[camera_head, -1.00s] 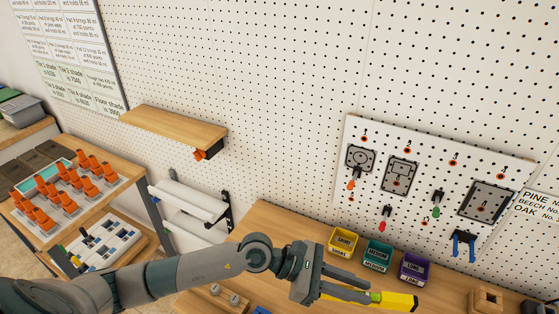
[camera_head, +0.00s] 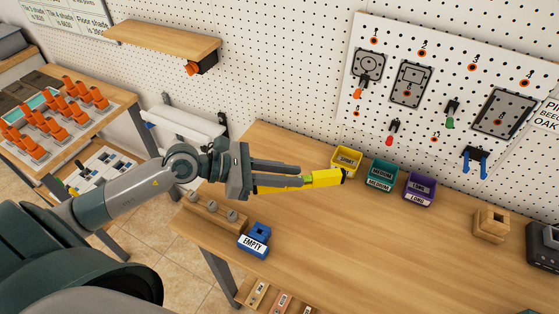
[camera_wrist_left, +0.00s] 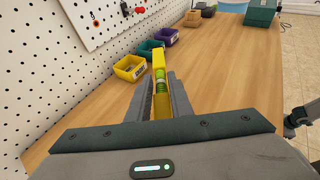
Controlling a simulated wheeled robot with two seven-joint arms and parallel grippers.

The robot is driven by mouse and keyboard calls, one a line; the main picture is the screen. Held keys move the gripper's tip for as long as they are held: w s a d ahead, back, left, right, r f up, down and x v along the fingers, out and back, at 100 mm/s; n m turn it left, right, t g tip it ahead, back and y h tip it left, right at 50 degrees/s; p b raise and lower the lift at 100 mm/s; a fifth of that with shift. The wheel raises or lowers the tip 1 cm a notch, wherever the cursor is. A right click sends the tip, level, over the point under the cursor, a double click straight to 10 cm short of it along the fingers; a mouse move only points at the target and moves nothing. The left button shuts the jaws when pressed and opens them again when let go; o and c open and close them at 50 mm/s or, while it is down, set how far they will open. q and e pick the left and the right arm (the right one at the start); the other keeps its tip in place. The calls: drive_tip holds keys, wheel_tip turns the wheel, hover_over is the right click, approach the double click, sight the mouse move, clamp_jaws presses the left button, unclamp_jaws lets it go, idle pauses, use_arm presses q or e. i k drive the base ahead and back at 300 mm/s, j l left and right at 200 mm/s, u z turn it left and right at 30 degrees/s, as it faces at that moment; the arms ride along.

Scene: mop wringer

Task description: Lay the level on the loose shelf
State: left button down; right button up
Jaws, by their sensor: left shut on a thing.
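My left gripper (camera_head: 280,176) is shut on a yellow level (camera_head: 325,178). It holds the level above the wooden workbench, and the level's free end points right in the head view. In the left wrist view the level (camera_wrist_left: 160,85) lies between the two fingers (camera_wrist_left: 158,98), with its green vial showing; its near part is hidden by the gripper. The loose shelf (camera_head: 160,38) is a wooden board on the pegboard at upper left, with an orange-knobbed bracket (camera_head: 196,66) under its right end. Its top is bare. My right gripper is not in view.
Yellow (camera_head: 346,162), teal (camera_head: 381,173) and purple (camera_head: 420,188) bins stand along the back of the workbench (camera_head: 350,235). A blue EMPTY bin (camera_head: 254,240) and a wooden block with pegs (camera_head: 215,214) are at the front left. A tool panel (camera_head: 440,85) hangs above.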

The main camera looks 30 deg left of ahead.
sight(184, 128)
drive_tip(key=j+z, duration=0.1)
drive_tip(key=j, duration=0.35)
drive_tip(key=j+z, duration=0.15)
drive_tip(key=j, duration=0.3)
drive_tip(key=k+j+z, duration=0.1)
drive_tip(key=j, duration=0.35)
drive_tip(key=j+z, duration=0.15)
drive_tip(key=j, duration=0.3)
drive_tip(key=k+j+z, duration=0.1)
drive_tip(key=j, duration=0.35)
drive_tip(key=k+j+z, duration=0.1)
drive_tip(key=j, duration=0.35)
drive_tip(key=k+j+z, duration=0.15)
drive_tip(key=j, duration=0.25)
drive_tip(key=k+j+z, duration=0.1)
drive_tip(key=j, duration=0.3)
drive_tip(key=i, duration=0.4)
